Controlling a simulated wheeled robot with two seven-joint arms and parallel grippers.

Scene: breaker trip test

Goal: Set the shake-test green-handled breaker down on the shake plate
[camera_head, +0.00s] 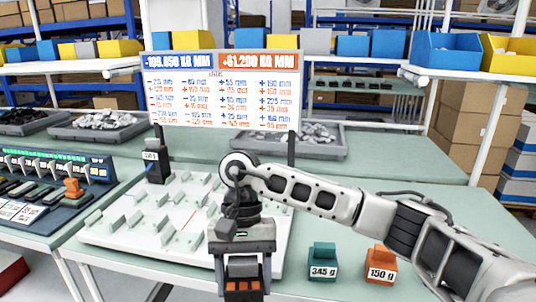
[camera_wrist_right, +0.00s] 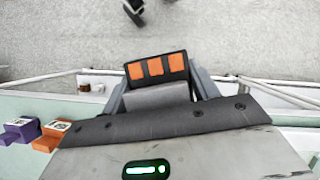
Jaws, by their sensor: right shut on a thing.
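My right gripper (camera_head: 243,272) hangs at the bottom centre of the head view, shut on a dark block with three orange patches. This block, taken as the breaker (camera_head: 243,287), also shows between the two fingers in the right wrist view (camera_wrist_right: 157,68). Its grey body is partly covered by the fingers. No green handle shows on it; that side is hidden or turned away. A large white plate with raised blocks (camera_head: 120,238) lies on the table behind the gripper; I cannot tell whether it is the shake plate. My left gripper is out of view.
A teal 345 g weight (camera_head: 322,262) and an orange 150 g weight (camera_head: 381,264) stand right of the gripper. A black weight (camera_head: 157,162) stands at the plate's back. A number board (camera_head: 222,95) rises behind. A blue panel (camera_head: 60,195) stands at left.

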